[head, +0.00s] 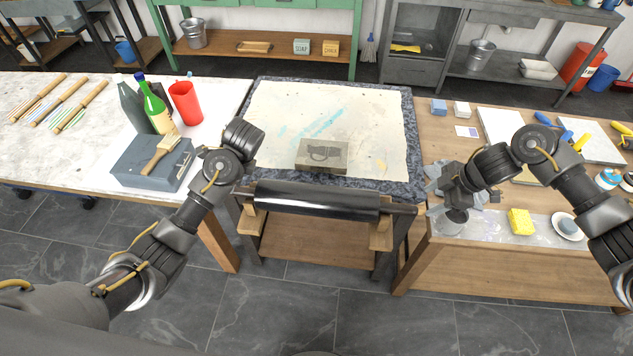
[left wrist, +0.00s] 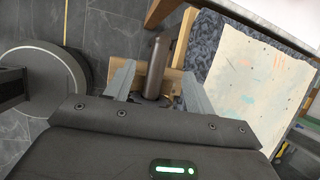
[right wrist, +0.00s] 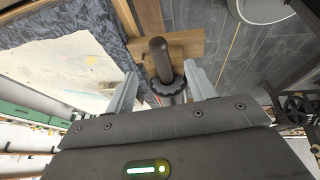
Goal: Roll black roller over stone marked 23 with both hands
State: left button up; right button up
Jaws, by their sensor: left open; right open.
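The black roller (head: 315,200) lies level in a wooden cradle at the front of the bench, its handles pointing left and right. A small grey stone (head: 322,155) with a dark drawing lies flat behind it; I cannot read a number on it. My left gripper (left wrist: 157,70) is open, its fingers on either side of the roller's left handle (left wrist: 156,62). In the head view it is mostly hidden behind its wrist. My right gripper (head: 432,188) is open at the roller's right end; the right wrist view shows the right handle (right wrist: 158,58) between its fingers.
A stained cream sheet (head: 375,115) covers the speckled bench top (head: 405,185). A left table (head: 215,95) holds a grey box (head: 135,165), bottles and a red pitcher (head: 186,102). A right table (head: 430,140) holds a yellow sponge (head: 521,221) and other tools.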

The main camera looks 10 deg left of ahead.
aim_at(413, 208)
pick_arm(q)
jog(key=shift+w+d+r, duration=0.15)
jog(key=shift+w, duration=0.2)
jog(key=shift+d, duration=0.1)
jog(key=x, duration=0.7)
jog(key=s+x, duration=0.1)
jog(key=x, duration=0.2)
jog(key=shift+w+a, duration=0.1)
jog(key=shift+a, duration=0.35)
pick_arm(e)
jog(key=x, duration=1)
jog(key=shift+a+f, duration=0.1)
jog(key=shift+w, duration=0.1)
pick_arm(q)
grip_shut()
pick_arm(e)
grip_shut()
